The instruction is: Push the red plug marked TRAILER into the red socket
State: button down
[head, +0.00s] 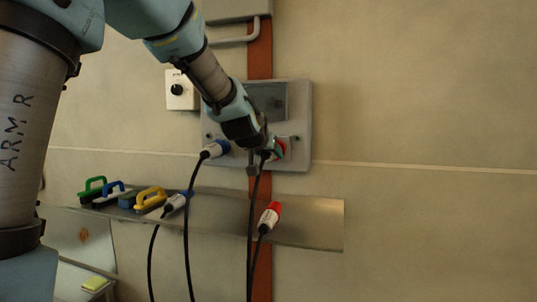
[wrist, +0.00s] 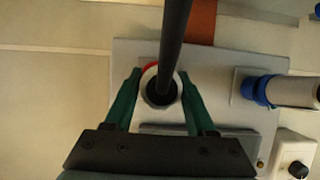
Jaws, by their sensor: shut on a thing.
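My gripper (head: 268,149) is at the wall panel, in front of the red socket (head: 281,148). In the wrist view its two green fingers (wrist: 160,76) are shut on a white-bodied plug (wrist: 151,82) with a thick black cable. A red rim (wrist: 150,66) shows just behind this plug. The plug points at the panel, but I cannot tell how deep it sits in the socket. No marking on it can be read. Another white plug with a red end (head: 274,210) lies on the metal shelf, its lettering too small to read.
A white plug with a blue collar (head: 216,149) sits at the panel's left; it also shows in the wrist view (wrist: 262,91). Black cables hang below. A knob box (head: 181,90) is upper left.

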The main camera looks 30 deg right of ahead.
jog(key=shift+w+d, duration=0.15)
jog(key=shift+c, duration=0.7)
grip_release()
